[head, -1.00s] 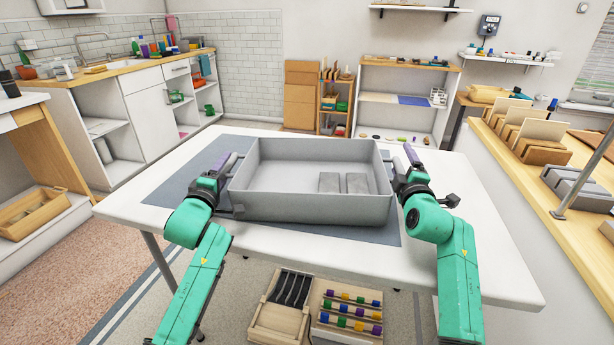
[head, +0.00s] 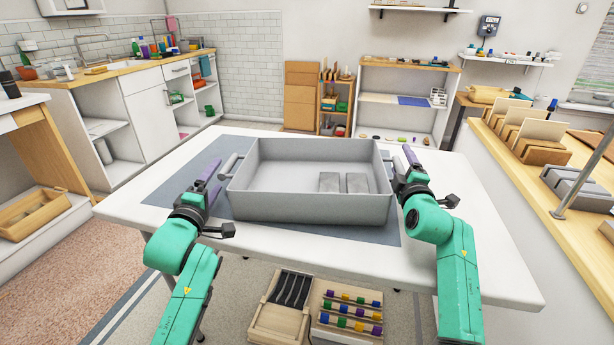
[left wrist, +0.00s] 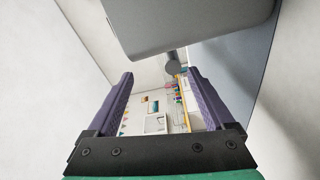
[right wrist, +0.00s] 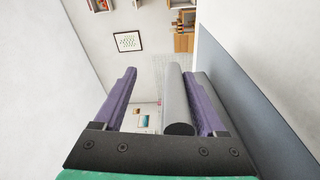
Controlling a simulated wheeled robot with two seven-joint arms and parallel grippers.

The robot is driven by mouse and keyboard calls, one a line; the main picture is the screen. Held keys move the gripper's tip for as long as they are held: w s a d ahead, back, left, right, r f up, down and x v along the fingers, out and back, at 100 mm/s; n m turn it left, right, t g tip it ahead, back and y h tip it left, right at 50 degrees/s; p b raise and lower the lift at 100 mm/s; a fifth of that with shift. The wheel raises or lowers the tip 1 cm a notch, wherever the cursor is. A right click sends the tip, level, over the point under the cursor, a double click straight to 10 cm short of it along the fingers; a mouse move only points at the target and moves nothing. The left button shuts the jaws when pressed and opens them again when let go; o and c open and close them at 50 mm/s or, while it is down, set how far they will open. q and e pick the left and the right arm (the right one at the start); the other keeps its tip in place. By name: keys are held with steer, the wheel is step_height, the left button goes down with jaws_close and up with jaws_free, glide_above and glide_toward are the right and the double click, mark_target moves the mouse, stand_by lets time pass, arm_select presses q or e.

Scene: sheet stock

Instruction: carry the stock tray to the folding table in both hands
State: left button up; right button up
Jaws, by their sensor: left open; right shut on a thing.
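The grey stock tray (head: 310,208) sits level on the blue-grey mat (head: 365,235) of the white folding table (head: 480,262). In the left wrist view the handle's end (left wrist: 172,66) shows beyond the open fingers (left wrist: 160,74). My right gripper (head: 402,162) is at the tray's right side, shut on its right handle. That grey bar (right wrist: 174,100) shows between the fingers in the right wrist view.
A wooden counter (head: 545,215) with upright sheets in stands runs along the right. A wooden box (head: 280,315) and a rack of coloured pieces (head: 350,316) are low in front of the table. The table's left end and right front are clear.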

arm_select(q)
steer(key=s, duration=0.3)
steer(key=shift+s+a+f, duration=0.1)
steer(key=shift+a+f, duration=0.05)
steer(key=shift+a, duration=0.1)
arm_select(e)
step_height(320, 180, down, 2)
steer(key=shift+a+f, duration=0.15)
steer(key=shift+f, duration=0.1)
steer(key=o, duration=0.6)
arm_select(q)
steer(key=shift+w+d+f, duration=0.2)
steer(key=shift+w+d, duration=0.1)
steer(key=shift+w, duration=0.25)
arm_select(e)
steer(key=s, duration=0.2)
steer(key=s+r, duration=0.1)
steer(key=s, duration=0.4)
steer(key=shift+s+a+r, duration=0.2)
steer(key=shift+s+r, duration=0.05)
steer(key=shift+s, duration=0.1)
arm_select(q)
steer(key=shift+s+r, duration=0.1)
arm_select(e)
steer(key=shift+s+r, duration=0.2)
steer(key=shift+r, duration=0.05)
arm_select(q)
steer(key=shift+o, duration=1)
arm_select(e)
steer(key=shift+w, duration=0.1)
